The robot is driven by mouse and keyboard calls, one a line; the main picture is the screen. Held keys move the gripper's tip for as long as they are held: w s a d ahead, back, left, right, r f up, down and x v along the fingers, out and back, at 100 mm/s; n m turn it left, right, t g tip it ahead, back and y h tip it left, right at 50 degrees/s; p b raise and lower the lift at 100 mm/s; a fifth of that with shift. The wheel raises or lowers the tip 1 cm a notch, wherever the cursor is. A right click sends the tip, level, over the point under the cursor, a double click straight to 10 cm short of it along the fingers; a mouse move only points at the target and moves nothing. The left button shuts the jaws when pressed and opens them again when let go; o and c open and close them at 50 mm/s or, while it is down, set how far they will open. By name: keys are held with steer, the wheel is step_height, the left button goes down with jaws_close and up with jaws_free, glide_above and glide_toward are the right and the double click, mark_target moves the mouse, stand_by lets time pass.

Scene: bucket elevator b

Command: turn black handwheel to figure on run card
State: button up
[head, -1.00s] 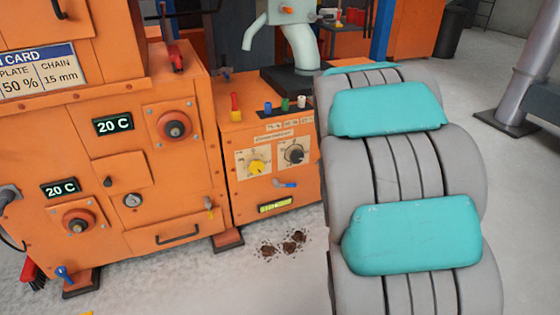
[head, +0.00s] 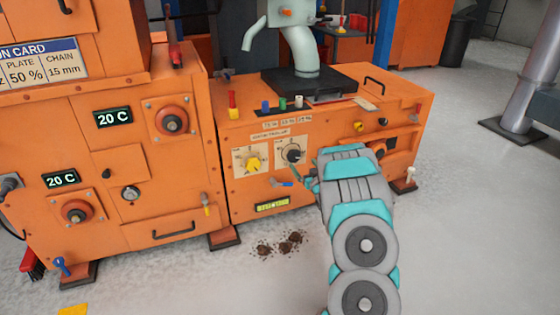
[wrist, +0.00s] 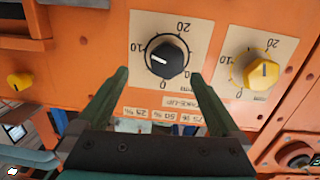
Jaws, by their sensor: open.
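The black handwheel (head: 292,155) sits on a cream dial plate on the front of the low orange cabinet. In the wrist view, which is upside down, the handwheel (wrist: 168,60) has a white pointer mark aimed close to 10 on a scale marked 0, 10 and 20. My gripper (wrist: 158,75) is open, its two green fingers apart in front of the dial's lower part, with nothing between them. In the head view my arm partly hides the gripper. The run card (head: 42,64) at upper left reads PLATE 50 % and CHAIN 15 mm; its left part is cut off.
A yellow knob (head: 254,165) on its own dial is beside the handwheel and also shows in the wrist view (wrist: 262,68). A blue-handled lever (head: 282,183) projects below the dials. Brown debris (head: 285,243) lies on the floor in front.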

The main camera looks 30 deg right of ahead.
mark_target(295, 158)
steer(key=shift+t, duration=0.5)
steer(key=shift+a+f+x, duration=0.15)
steer(key=shift+x, duration=1.15)
steer(key=shift+a+f+x, duration=0.2)
steer(key=shift+x, duration=1.1)
steer(key=shift+a+f+x, duration=0.15)
steer(key=shift+x, duration=1.2)
steer(key=shift+w, duration=0.1)
steer(key=c, duration=1.3)
